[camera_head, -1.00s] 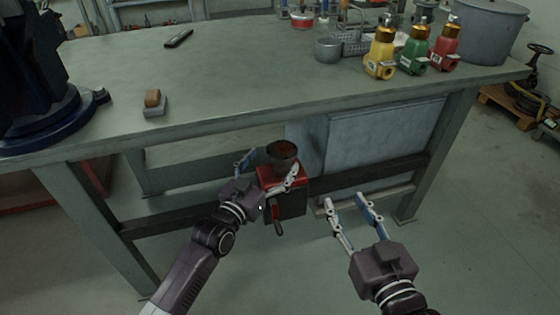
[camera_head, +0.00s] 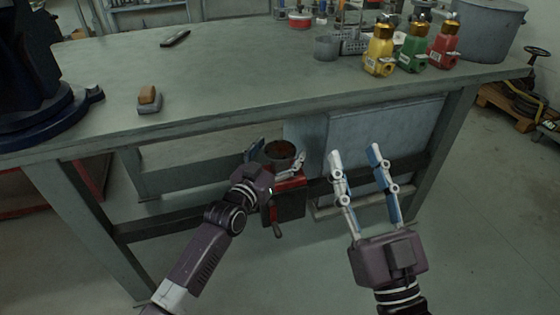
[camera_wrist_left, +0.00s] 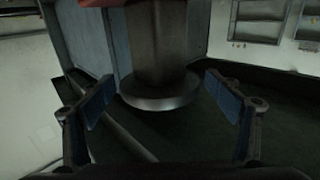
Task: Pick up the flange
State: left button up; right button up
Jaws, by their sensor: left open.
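The flange (camera_head: 281,149) is a dark grey round piece with a wide rim and a rusty brown top, standing on a red and black stand (camera_head: 291,203) in front of the workbench. In the left wrist view its cylindrical body and disc-shaped rim (camera_wrist_left: 160,98) lie between my fingers, with visible gaps on both sides. My left gripper (camera_head: 278,162) is open, with one finger on each side of the flange. My right gripper (camera_head: 355,154) is open and empty, to the right of the flange and apart from it.
The workbench (camera_head: 230,80) edge and lower crossbar are just behind the flange. The floor in front is clear.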

pick_arm(q)
jog(key=c, duration=2.2)
jog(key=shift+w+r, duration=0.1)
jog(key=shift+r, duration=0.2)
